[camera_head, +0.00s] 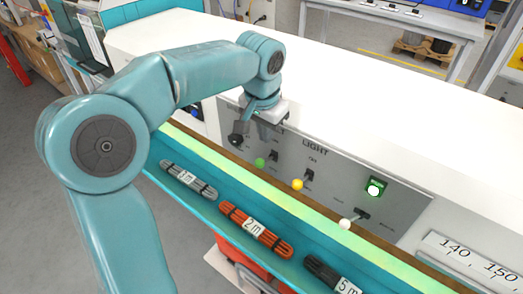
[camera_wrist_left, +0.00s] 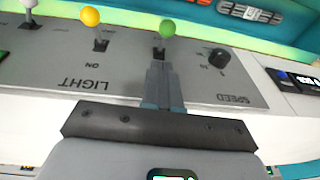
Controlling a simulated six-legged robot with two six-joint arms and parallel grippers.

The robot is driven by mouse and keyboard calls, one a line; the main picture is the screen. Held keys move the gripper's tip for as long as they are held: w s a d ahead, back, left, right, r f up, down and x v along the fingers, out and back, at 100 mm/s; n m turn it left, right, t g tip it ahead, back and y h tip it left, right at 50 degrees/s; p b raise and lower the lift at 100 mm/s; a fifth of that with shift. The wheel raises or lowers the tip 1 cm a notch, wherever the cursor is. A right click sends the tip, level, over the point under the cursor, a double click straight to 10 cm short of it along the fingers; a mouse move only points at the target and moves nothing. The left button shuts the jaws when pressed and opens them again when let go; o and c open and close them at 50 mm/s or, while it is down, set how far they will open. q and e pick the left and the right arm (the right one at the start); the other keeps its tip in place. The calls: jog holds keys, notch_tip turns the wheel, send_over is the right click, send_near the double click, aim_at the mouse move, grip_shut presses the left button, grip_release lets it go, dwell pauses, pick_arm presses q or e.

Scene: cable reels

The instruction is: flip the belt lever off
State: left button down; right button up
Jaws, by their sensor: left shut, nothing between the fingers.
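The green-knobbed lever (camera_head: 259,162) is on the grey control panel, between the speed dial and the LIGHT lever. In the wrist view the green knob (camera_wrist_left: 167,28) stands at top middle, its dark base just beyond my fingertips. My left gripper (camera_head: 266,130) is shut and empty, above the green lever at the panel. In the wrist view the closed fingers (camera_wrist_left: 158,70) point at the lever base and cover the label there. Whether they touch the lever I cannot tell. My right gripper is out of view.
A yellow-knobbed LIGHT lever (camera_head: 297,184) and a white-knobbed lever (camera_head: 345,223) stand to the right, with a lit green button (camera_head: 375,188) above. The black speed dial (camera_wrist_left: 217,58) is beside the green lever. Cable bundles, including an orange one (camera_head: 256,228), lie on the belt in front.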

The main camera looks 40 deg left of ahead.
aim_at(261, 161)
pick_arm(q)
jog(key=f, duration=0.6)
jog(key=shift+s+a+f, duration=0.25)
jog(key=shift+a+f, duration=0.1)
jog(key=shift+a, duration=0.05)
